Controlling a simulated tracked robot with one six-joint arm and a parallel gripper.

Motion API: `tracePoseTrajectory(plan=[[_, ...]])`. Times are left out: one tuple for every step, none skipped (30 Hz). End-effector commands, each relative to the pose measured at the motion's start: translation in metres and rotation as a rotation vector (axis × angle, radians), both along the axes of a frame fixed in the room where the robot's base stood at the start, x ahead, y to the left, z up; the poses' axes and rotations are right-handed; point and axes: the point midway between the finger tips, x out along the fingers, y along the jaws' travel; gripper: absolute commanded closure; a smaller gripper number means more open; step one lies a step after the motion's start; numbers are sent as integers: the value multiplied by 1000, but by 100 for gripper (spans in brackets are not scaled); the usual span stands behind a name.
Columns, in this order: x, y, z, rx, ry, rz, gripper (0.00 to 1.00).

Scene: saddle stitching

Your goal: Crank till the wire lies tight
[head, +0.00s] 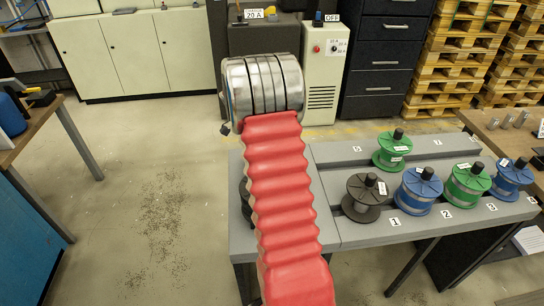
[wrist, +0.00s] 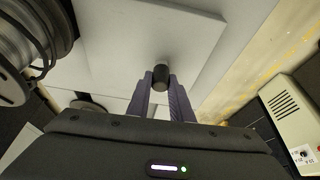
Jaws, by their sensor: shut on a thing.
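My gripper (wrist: 162,88) shows in the wrist view with its two purple-grey fingers closed on a short dark cylindrical knob (wrist: 161,72). The knob stands out in front of a pale flat panel (wrist: 130,35). Whether a crank arm joins it cannot be seen. A grey reel-like part (wrist: 22,50) with dark strands or bands shows at the left edge of the wrist view. No wire can be clearly made out, so its tightness cannot be told. In the head view my arm hides the gripper and the knob.
In the head view a grey bench (head: 350,237) holds several spools, among them a dark one (head: 365,198), a blue one (head: 419,191) and a green one (head: 390,150). A pale control cabinet (head: 322,85) labelled OFF stands behind.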

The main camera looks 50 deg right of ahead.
Motion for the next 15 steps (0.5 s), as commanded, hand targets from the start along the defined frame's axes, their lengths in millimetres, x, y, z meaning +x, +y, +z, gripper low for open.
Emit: tracePoseTrajectory(plan=[[3,-1,0,-1,-3,-32,100],[4,-1,0,0,-2,-53,100],[5,-2,0,0,-2,-77,100],[5,-3,0,-1,-1,-95,100],[6,-3,0,-1,-1,-111,100],[7,-3,0,0,-2,-129,100],[7,-4,0,0,-2,-142,100],[8,-4,0,0,-2,-155,100],[8,-4,0,0,-2,-167,100],[8,-4,0,0,-2,-176,100],[9,-4,0,0,-1,-183,100],[9,-4,0,0,-2,-191,100],[9,-4,0,0,-2,-196,100],[9,-5,0,0,-2,-200,100],[9,-5,0,0,-1,-203,100]])
